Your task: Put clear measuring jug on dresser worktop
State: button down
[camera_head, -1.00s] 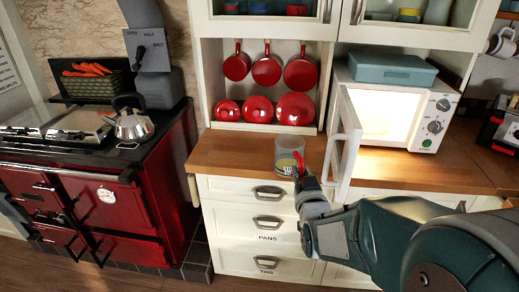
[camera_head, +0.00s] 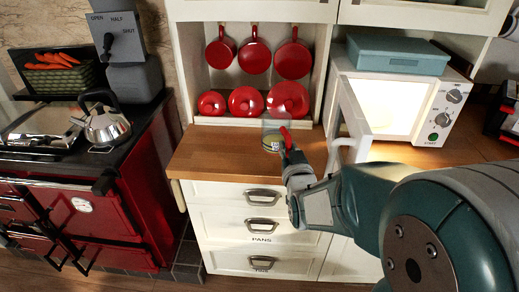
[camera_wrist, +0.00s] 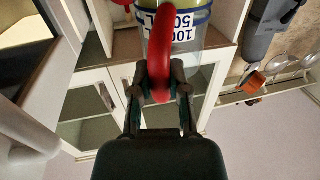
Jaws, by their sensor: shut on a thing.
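The clear measuring jug (camera_head: 270,138) is see-through with a yellowish band low down and a red handle. In the wrist view the jug (camera_wrist: 190,38) shows printed volume marks, blue lines and its red handle between my fingers. My gripper (camera_head: 287,150) is shut on the red handle; it also shows in the wrist view (camera_wrist: 160,88). The jug appears upright over the wooden dresser worktop (camera_head: 215,150), in front of the red pans. I cannot tell whether its base touches the wood.
The open microwave door (camera_head: 352,125) stands close to the right of my gripper. The microwave (camera_head: 435,115) carries a blue box (camera_head: 398,55). A red stove (camera_head: 110,215) stands left. The worktop's left part is bare.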

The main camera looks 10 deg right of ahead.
aim_at(277, 147)
jog(key=w+f, duration=0.1)
jog(key=w, duration=0.1)
jog(key=w+f, duration=0.1)
jog(key=w, duration=0.2)
jog(key=w+f, duration=0.1)
jog(key=w, duration=0.1)
jog(key=shift+w+a+f, duration=0.2)
jog(key=shift+a, duration=0.2)
jog(key=w+f, duration=0.4)
jog(key=f, duration=0.1)
jog(key=shift+w+a+f, duration=0.15)
jog(key=shift+w, duration=0.1)
jog(key=shift+w+f, duration=0.2)
jog(key=shift+f, duration=1.6)
jog(key=c, duration=0.6)
grip_release()
jog(key=shift+s, duration=0.1)
